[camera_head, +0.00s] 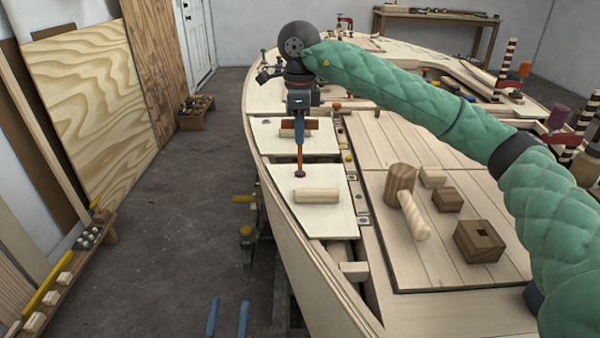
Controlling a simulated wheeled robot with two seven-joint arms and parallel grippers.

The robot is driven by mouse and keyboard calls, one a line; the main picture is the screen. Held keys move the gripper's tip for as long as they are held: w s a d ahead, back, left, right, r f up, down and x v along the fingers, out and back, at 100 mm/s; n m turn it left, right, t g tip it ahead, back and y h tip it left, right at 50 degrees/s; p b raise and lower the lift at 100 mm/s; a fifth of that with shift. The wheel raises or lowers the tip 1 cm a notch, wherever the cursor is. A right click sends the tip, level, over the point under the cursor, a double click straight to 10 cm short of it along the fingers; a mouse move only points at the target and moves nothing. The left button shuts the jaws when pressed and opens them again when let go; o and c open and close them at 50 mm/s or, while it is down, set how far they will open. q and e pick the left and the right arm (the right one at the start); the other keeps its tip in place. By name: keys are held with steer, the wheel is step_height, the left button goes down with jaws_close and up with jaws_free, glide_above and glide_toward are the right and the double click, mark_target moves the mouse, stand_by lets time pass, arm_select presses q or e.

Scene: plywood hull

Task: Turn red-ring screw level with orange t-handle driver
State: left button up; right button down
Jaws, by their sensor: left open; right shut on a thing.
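My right gripper (300,118) hangs down at the end of the green padded arm and is shut on the orange T-handle driver (300,160). The driver stands about upright, its orange crossbar at the jaws and its shaft pointing down. The shaft's lower end meets a small orange-red spot at the pale hull panel (325,217). I cannot tell the red-ring screw apart from the driver's tip there, nor how high its head sits. My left gripper (228,318) shows only as two blue fingers at the bottom edge, apart and empty, over the floor.
A pale wood block (317,195) lies on the panel just in front of the driver. A wooden mallet (402,200) and several dark blocks (480,241) lie on the planked deck (450,180) to the right. Bare floor (190,230) lies left of the hull.

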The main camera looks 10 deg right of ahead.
steer(key=shift+f, duration=0.1)
stand_by(0.4)
steer(key=shift+f+b, duration=0.45)
stand_by(0.3)
steer(key=m, duration=0.5)
steer(key=shift+p, duration=0.3)
steer(key=m, duration=0.5)
steer(key=shift+p, duration=0.35)
